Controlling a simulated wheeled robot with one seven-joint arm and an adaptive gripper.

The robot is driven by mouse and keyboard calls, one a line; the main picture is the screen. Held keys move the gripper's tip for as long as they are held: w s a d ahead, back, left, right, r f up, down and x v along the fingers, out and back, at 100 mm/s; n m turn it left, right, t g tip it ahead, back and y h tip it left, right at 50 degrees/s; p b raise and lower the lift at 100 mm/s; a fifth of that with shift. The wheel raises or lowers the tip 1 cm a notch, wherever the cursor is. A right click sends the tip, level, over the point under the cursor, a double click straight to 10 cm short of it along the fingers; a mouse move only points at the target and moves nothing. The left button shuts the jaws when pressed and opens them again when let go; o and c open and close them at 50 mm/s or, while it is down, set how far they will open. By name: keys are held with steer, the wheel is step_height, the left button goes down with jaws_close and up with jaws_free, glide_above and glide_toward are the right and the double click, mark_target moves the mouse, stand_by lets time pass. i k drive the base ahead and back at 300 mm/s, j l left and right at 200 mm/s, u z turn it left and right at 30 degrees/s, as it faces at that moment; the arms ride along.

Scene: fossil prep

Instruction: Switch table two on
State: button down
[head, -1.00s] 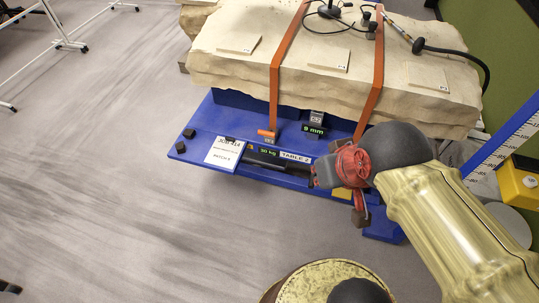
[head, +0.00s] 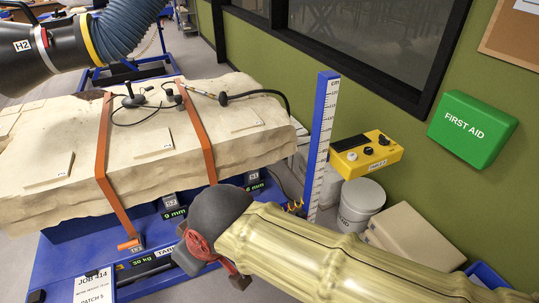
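Table two (head: 60,262) is the blue base at lower left, carrying a large pale stone block (head: 60,160) under two orange straps. Its label (head: 168,250) reads "TABLE", the rest hidden by my gripper. Beside the label is a lit green kg display (head: 143,263). A display (head: 174,213) above reads "9 mm", and another lit one (head: 256,187) is too small to read.
A blue measuring post (head: 321,140) stands between block and yellow box. A white bucket (head: 360,205) and a beige box (head: 415,238) stand below the yellow box. A green first aid box (head: 472,129) is on the wall. A hose with a black hood (head: 30,55) hangs upper left.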

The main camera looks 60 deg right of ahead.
mark_target(383, 140)
steer(key=k+l+z, duration=0.1)
steer(key=z, duration=2.4)
